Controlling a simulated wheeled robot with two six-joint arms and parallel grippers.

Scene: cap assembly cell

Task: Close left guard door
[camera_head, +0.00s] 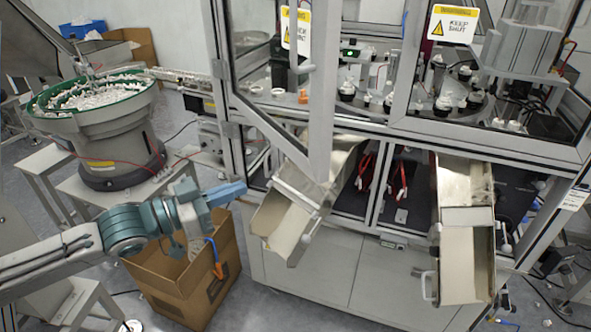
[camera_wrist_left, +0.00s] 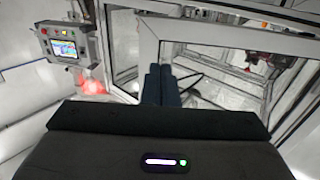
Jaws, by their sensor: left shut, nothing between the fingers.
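The left guard door (camera_head: 321,95) is a grey-framed clear panel with a yellow warning sign, hinged at its left side on the machine frame. It stands ajar, its free edge swung out toward me. My left gripper (camera_head: 232,192) is shut and empty, below and left of the door's lower corner, apart from it in the head view. In the left wrist view, the shut dark blue fingers (camera_wrist_left: 161,85) point at pale framing; I cannot tell whether they touch it. My right gripper is not in view.
Two pale chutes (camera_head: 291,222) (camera_head: 467,262) jut from the machine front. A cardboard box (camera_head: 190,283) stands below my left arm. A bowl feeder (camera_head: 97,120) stands at left. The right guard door (camera_head: 398,75) is beside the left one. A control panel (camera_wrist_left: 66,48) shows in the wrist view.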

